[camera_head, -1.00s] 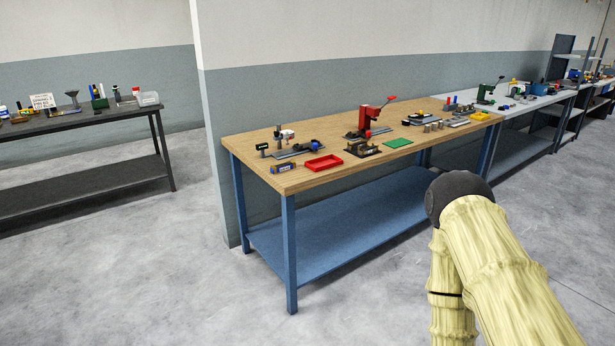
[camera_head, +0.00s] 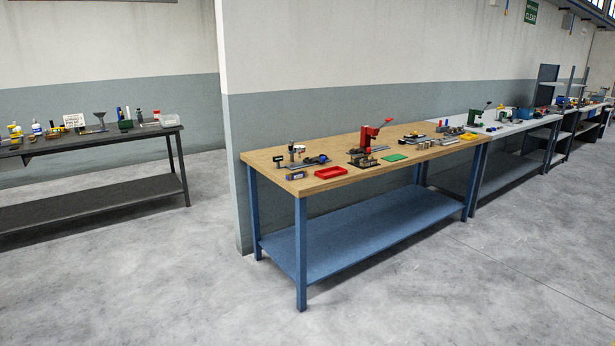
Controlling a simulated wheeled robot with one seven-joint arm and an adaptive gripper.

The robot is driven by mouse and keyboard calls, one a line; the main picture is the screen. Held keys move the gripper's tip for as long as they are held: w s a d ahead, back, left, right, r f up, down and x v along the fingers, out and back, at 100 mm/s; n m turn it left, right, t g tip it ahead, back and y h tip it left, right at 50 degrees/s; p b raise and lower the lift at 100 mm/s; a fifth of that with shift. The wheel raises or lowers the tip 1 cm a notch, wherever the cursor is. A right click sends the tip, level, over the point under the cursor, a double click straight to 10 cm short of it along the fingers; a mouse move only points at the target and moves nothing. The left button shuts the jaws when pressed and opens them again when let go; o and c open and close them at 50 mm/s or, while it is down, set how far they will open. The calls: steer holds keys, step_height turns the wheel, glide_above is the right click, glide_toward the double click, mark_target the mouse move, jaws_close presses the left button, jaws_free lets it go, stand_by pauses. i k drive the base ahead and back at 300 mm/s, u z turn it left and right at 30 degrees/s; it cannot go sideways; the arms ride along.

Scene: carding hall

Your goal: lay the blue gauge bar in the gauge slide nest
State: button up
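The wooden-topped bench (camera_head: 268,163) with blue legs stands ahead of me, some way off. A small dark and blue item (camera_head: 296,175) lies near its front left edge; it is too small to tell whether it is the blue gauge bar. A grey slide-like fixture (camera_head: 308,163) with black parts lies behind it. A dark fixture (camera_head: 363,161) sits near the middle front. I cannot tell which fixture holds the gauge slide nest. My gripper is not in view.
A red tray (camera_head: 331,172), a green mat (camera_head: 394,157) and a red press (camera_head: 366,136) are on the bench. A dark table (camera_head: 60,150) stands left, and a grey bench (camera_head: 510,126) adjoins at right. The floor (camera_head: 420,290) in front is clear.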

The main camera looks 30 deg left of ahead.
mark_target(302, 173)
steer(key=z, duration=0.1)
steer(key=i, duration=1.55)
steer(key=u, duration=0.45)
steer(key=i, duration=1.15)
steer(key=u, duration=1.65)
steer(key=i, duration=0.65)
steer(key=u, duration=0.6)
